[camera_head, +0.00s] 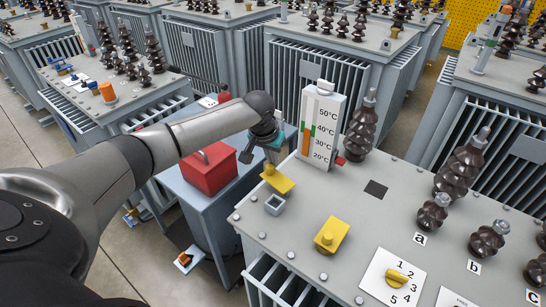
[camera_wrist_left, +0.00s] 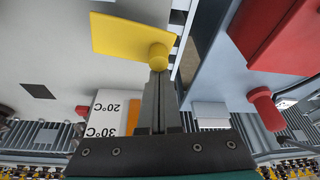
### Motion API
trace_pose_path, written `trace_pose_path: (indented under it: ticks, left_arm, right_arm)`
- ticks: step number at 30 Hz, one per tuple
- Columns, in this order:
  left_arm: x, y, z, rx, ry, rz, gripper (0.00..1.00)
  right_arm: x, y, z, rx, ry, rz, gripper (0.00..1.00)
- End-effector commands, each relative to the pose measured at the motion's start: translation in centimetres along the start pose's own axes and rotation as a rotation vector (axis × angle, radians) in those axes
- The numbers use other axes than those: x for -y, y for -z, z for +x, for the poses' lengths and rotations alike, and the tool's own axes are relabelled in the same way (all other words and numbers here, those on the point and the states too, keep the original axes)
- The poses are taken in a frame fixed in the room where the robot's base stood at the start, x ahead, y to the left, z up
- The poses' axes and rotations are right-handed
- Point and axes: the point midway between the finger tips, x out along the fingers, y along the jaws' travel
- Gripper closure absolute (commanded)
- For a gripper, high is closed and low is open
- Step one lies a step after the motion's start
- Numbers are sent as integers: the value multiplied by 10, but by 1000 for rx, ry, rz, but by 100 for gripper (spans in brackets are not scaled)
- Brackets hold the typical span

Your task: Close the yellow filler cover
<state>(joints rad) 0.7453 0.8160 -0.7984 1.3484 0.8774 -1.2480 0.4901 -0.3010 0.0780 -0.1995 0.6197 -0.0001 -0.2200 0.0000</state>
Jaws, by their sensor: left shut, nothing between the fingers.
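The yellow filler cover (camera_head: 280,181) stands open and tilted behind the grey square filler neck (camera_head: 275,205), near the left edge of the transformer top. In the left wrist view the cover (camera_wrist_left: 122,33) is a flat yellow plate with a round yellow knob (camera_wrist_left: 158,56) at one end. My left gripper (camera_head: 270,160) is shut and empty, just behind the cover. In the left wrist view the tips of my left gripper (camera_wrist_left: 158,78) are right at the knob; I cannot tell whether they touch it. My right gripper is not in view.
A thermometer block (camera_head: 321,125) stands close right of my left gripper. A red toolbox (camera_head: 208,168) sits on a blue-grey cabinet at left. A yellow block (camera_head: 331,235), a yellow dial (camera_head: 398,280) and brown insulators (camera_head: 461,167) stand on the grey top (camera_head: 350,205).

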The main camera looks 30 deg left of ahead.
Motion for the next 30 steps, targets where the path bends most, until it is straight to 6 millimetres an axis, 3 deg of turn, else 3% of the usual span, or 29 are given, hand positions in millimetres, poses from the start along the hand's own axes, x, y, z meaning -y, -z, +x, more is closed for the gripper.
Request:
trace_pose_path:
  ticks: [22,30]
  left_arm:
    - [3,-5,-3,2,29,-82,100]
    - [6,-10,-8,4,56,-165,100]
  right_arm:
    - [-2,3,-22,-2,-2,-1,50]
    - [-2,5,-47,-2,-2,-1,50]
